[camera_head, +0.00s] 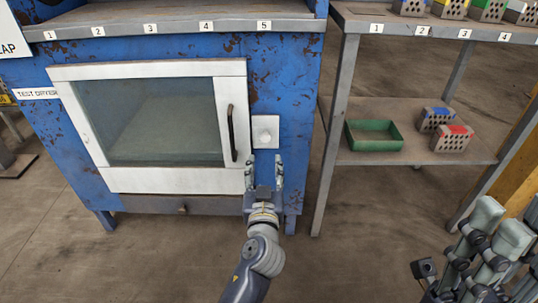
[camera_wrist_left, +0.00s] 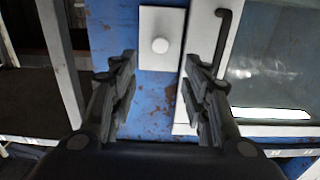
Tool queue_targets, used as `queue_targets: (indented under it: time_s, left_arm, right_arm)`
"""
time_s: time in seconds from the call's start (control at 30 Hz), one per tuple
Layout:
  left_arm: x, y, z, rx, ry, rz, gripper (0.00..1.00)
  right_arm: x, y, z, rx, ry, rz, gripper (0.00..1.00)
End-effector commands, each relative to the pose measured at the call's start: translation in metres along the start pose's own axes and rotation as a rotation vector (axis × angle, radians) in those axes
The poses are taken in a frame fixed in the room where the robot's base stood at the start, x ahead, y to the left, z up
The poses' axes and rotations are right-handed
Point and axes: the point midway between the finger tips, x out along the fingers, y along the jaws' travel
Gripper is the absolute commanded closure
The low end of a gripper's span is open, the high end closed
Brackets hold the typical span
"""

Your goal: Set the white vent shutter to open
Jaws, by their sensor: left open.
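A blue, rust-spotted test dryer (camera_head: 285,75) has a white-framed glass door (camera_head: 150,180). Right of the door's dark handle (camera_head: 232,133) is a white square plate with a round white knob (camera_head: 265,135), the likeliest vent shutter. Its setting cannot be read. The knob also shows in the left wrist view (camera_wrist_left: 160,46). My left gripper (camera_head: 264,170) is open and empty, fingers pointing at the dryer just below the plate. In the left wrist view its fingertips (camera_wrist_left: 160,65) lie either side of the knob's line, apart from it.
Right of the dryer stands a metal shelf unit (camera_head: 345,110). Its lower shelf holds a green tray (camera_head: 374,135) and two hollow bricks, marked blue (camera_head: 436,120) and red (camera_head: 453,139). More bricks stand on top above number labels. Floor in front is clear.

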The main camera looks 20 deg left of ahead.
Motion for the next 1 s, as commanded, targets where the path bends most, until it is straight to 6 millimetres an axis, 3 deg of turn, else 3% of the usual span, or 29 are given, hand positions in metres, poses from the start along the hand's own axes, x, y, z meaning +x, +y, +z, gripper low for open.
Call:
queue_targets:
  time_s: [0.17, 0.6, 1.0]
  left_arm:
    - [0.019, -0.001, -0.002, 0.002, 0.004, -0.002, 0.57]
    - [0.092, 0.0, 0.001, 0.004, 0.001, 0.0, 0.57]
    - [0.107, 0.0, 0.0, 0.001, -0.001, 0.0, 0.57]
  right_arm:
    - [-0.001, 0.0, -0.001, 0.0, 0.002, 0.0, 0.6]
    - [0.001, 0.0, 0.003, -0.004, 0.027, -0.013, 0.6]
    - [0.005, -0.001, 0.003, -0.005, 0.041, -0.019, 0.6]
